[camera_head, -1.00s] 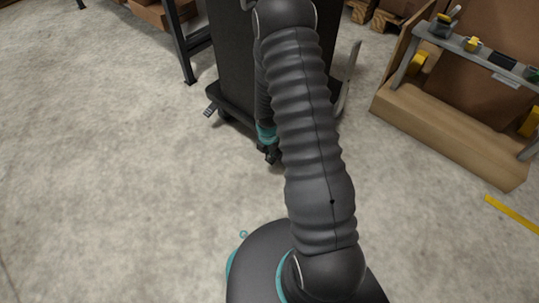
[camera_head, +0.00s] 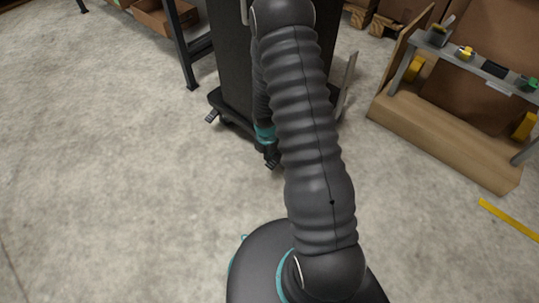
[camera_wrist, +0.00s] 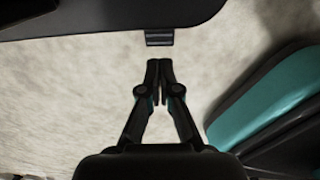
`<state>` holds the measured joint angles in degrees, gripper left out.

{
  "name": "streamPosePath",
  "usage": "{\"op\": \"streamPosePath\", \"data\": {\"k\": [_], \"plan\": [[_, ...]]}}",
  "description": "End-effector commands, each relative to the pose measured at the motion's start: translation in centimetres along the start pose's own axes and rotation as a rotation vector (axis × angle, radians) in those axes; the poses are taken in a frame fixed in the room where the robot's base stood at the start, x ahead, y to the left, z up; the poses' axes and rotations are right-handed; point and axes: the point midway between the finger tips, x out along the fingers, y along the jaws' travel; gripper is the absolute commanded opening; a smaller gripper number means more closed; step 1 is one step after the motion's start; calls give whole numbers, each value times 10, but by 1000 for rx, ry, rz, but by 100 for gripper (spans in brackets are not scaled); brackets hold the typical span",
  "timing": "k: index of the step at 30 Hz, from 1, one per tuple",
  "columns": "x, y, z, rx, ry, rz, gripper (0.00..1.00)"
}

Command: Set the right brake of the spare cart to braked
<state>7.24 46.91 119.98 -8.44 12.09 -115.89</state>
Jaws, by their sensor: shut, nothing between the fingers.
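The spare cart is the dark, tall cart (camera_head: 231,60) at the top middle of the head view, partly behind my arm. A small ribbed brake pedal (camera_head: 211,116) sticks out at its left lower corner. In the wrist view, the dark cart base (camera_wrist: 90,18) crosses the top, and a ribbed black pedal (camera_wrist: 160,37) juts from its edge. My gripper (camera_wrist: 159,64) is shut and empty, its tips just short of that pedal with a small gap in the picture. In the head view my gripper (camera_head: 272,161) is low beside the cart base. The cart's right lower corner is mostly hidden by my arm.
A wooden-based rack (camera_head: 440,135) with tools and tape stands at the right. A dark table leg (camera_head: 182,50) stands left of the cart. A yellow floor strip (camera_head: 510,220) lies at the lower right. The concrete floor at left is clear.

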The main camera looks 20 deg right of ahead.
Motion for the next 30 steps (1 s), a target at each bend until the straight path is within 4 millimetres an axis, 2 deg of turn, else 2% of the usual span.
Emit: {"op": "streamPosePath", "data": {"k": [1,6,15,21,30], "plan": [[-16,1,-2,-2,-1,2,0],[-49,1,-10,-2,-3,4,0],[-92,1,-21,-1,-1,2,0],[-102,1,-24,0,-1,1,0],[-102,0,-24,0,0,1,0]]}}
